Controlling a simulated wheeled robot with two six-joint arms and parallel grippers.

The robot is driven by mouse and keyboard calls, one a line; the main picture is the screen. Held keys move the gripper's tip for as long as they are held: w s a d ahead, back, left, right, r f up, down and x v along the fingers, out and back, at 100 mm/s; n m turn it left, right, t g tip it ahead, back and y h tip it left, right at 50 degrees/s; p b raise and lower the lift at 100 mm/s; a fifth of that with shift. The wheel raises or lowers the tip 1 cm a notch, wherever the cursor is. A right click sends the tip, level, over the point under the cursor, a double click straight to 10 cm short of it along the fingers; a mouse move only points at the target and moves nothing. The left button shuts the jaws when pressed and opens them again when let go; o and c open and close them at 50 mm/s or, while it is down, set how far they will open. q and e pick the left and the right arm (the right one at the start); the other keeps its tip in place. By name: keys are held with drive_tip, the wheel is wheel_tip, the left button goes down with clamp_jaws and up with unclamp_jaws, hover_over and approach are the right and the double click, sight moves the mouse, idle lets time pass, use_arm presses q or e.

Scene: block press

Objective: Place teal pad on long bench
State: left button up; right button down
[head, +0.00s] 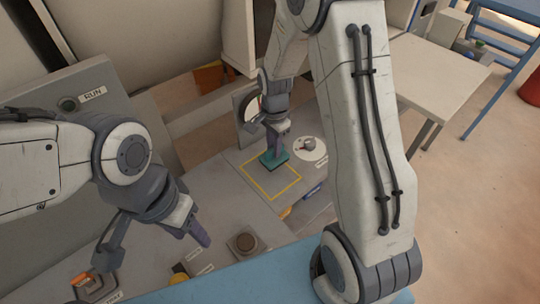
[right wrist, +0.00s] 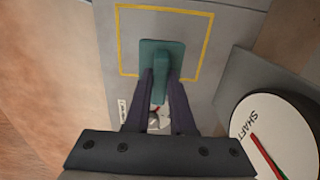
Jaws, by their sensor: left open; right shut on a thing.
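The teal pad (head: 275,160) is a flat plate with an upright grip. My right gripper (head: 274,147) is shut on that grip, which the right wrist view shows between the two fingers (right wrist: 160,88). The pad is over the edge of a yellow square outline on a grey work surface (head: 231,166); I cannot tell whether it touches the surface. My left gripper (head: 155,246) is open and empty over the lower left of the grey surface. A pale table (head: 440,75) stands at the upper right; I cannot tell whether it is the long bench.
A round white dial (head: 310,148) lies right of the pad. A dial marked SHAFT (right wrist: 275,135) shows in the right wrist view. A RUN panel (head: 92,95) is at left. A blue rack (head: 505,40) stands far right.

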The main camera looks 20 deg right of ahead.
sight(270, 159)
drive_tip(key=shift+s+a+f, duration=0.15)
drive_tip(key=shift+a+f, duration=0.3)
drive_tip(key=shift+a, duration=0.2)
wheel_tip(270, 159, down, 3)
drive_tip(key=shift+f+p, duration=0.15)
drive_tip(key=shift+p, duration=0.4)
drive_tip(key=shift+f, duration=0.25)
drive_tip(key=shift+f, duration=0.2)
drive_tip(key=c, duration=0.8)
unclamp_jaws()
drive_tip(key=shift+o, duration=0.2)
drive_tip(key=shift+r, duration=0.15)
